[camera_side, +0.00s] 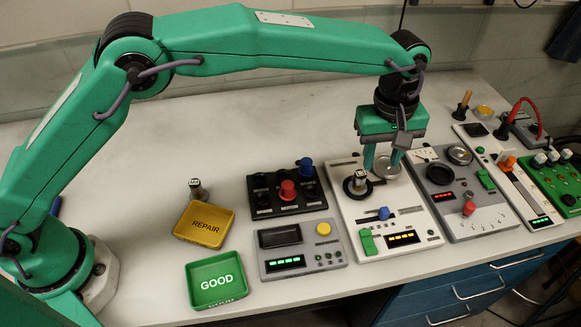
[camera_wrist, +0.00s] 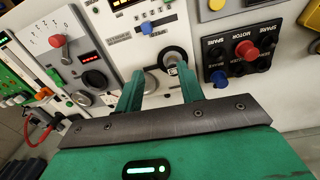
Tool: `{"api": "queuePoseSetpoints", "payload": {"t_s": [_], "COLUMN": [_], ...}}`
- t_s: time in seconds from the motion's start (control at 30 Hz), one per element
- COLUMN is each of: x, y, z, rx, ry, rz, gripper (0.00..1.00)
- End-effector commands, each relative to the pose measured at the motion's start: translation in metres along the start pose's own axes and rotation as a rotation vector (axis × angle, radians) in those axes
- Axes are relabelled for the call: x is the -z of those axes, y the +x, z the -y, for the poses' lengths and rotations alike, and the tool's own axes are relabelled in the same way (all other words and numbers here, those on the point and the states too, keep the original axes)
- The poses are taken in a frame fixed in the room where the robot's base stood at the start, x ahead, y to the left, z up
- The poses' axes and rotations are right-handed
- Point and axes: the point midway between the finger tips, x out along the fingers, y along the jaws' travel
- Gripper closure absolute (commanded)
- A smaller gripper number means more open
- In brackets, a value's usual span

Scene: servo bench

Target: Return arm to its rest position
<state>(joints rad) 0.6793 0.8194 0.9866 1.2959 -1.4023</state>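My gripper (camera_side: 382,163) hangs above the white test panel (camera_side: 345,218) in the side view, with its two green fingers apart and nothing seen between them. It also shows open in the wrist view (camera_wrist: 160,74). A small dark servo motor (camera_side: 360,180) with a pale label stands in a black ring on that panel, just left of the fingers. The ring and motor show in the wrist view (camera_wrist: 174,60), beyond the fingertips. A silver round dish (camera_side: 387,168) lies on the panel under the fingers. My arm is stretched out across the bench.
A yellow REPAIR tray (camera_side: 205,224) and a green GOOD tray (camera_side: 215,279) stand at the left, with another small motor (camera_side: 197,188) behind them.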

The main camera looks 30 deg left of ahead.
Motion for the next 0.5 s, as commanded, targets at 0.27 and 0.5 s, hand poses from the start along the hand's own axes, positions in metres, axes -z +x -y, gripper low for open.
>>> {"api": "queuePoseSetpoints", "payload": {"t_s": [0.27,0.5], "x": [0.046,0.076], "y": [-0.058,-0.098], "z": [0.046,0.096], "rx": [-0.059,-0.102], "ry": [0.089,0.173], "rz": [-0.022,-0.054], "gripper": [0.62,0.62]}}
